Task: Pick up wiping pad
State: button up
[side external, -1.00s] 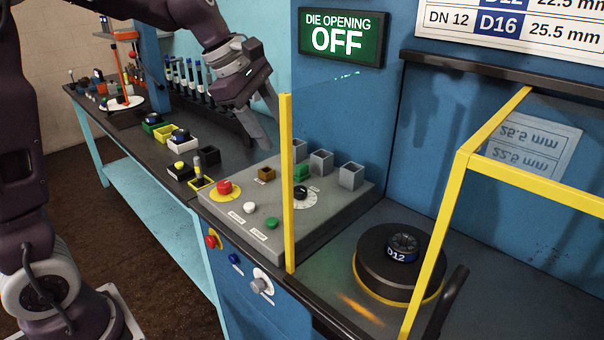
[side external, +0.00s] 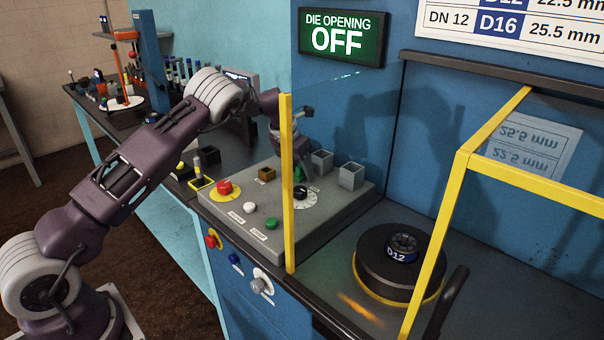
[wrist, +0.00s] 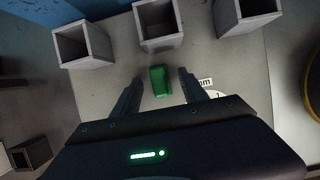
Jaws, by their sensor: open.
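The wiping pad looks to be the small green block (wrist: 160,81) on the grey control panel, just in front of the middle grey square holder (wrist: 158,24). My gripper (wrist: 159,79) is open, with one finger on each side of the green block in the wrist view and gaps between. I cannot tell how far the fingertips are above the panel. In the side view my gripper (side external: 302,165) reaches down over the panel behind the yellow post, and the block is mostly hidden there.
Grey square holders stand close behind, including one at the right (side external: 351,175). A black dial (side external: 301,193), a red button (side external: 225,187) and a brown block (side external: 266,174) are on the panel. A yellow guard frame (side external: 288,230) and a round die head (side external: 400,262) are at the right.

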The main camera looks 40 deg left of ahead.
grip_shut()
jog(key=shift+r, duration=0.1)
notch_tip(320, 180, up, 10)
jog(key=shift+f, duration=0.1)
dwell(0.4)
